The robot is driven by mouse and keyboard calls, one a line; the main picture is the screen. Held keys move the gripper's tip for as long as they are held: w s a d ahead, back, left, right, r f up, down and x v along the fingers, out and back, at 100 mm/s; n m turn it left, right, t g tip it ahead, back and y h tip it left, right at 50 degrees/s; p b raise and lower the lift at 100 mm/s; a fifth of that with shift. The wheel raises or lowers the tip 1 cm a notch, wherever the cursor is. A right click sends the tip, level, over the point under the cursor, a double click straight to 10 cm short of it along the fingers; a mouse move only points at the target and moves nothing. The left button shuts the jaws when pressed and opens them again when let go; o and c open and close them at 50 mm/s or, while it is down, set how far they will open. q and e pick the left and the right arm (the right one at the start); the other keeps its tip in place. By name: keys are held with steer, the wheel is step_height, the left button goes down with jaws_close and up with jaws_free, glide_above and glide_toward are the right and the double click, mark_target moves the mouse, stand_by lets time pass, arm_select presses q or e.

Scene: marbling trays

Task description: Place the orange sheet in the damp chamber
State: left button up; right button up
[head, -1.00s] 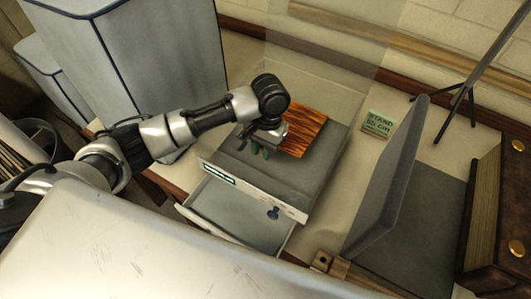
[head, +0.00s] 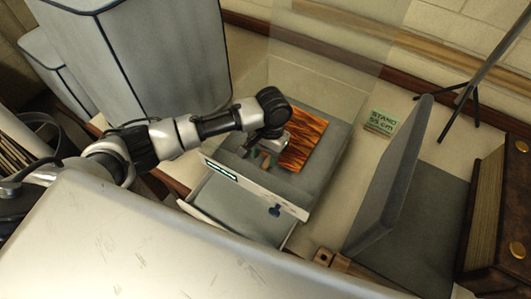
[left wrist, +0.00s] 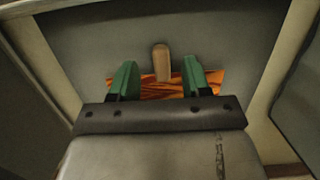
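The orange sheet (head: 304,143), streaked with dark lines, lies on the flat grey top (head: 300,178) of a box with an open drawer. My left gripper (head: 260,157) is at the sheet's left edge in the head view. In the left wrist view its two green fingers (left wrist: 155,80) stand apart. A small rounded wooden piece (left wrist: 162,60) is between them, with a gap on each side. Part of the orange sheet (left wrist: 150,91) shows behind the fingers; the gripper body hides the rest. I cannot tell for sure which container is the damp chamber. My right gripper is not in view.
The pale drawer (head: 230,205) stands open below the box's front. At right, a grey panel (head: 395,180) stands tilted up beside a grey surface. A small green sign (head: 381,122), a tripod (head: 462,95) and a brown case (head: 500,215) are farther right. Tall grey cabinets stand at left.

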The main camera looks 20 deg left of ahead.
arm_select(q)
steer(key=shift+r, duration=0.2)
step_height(320, 180, up, 12)
steer(key=w+b, duration=0.1)
steer(key=w, duration=0.1)
steer(key=shift+w+d+f+b, duration=0.15)
steer(key=shift+d+b, duration=0.1)
steer(key=shift+b, duration=0.15)
steer(key=shift+f, duration=0.1)
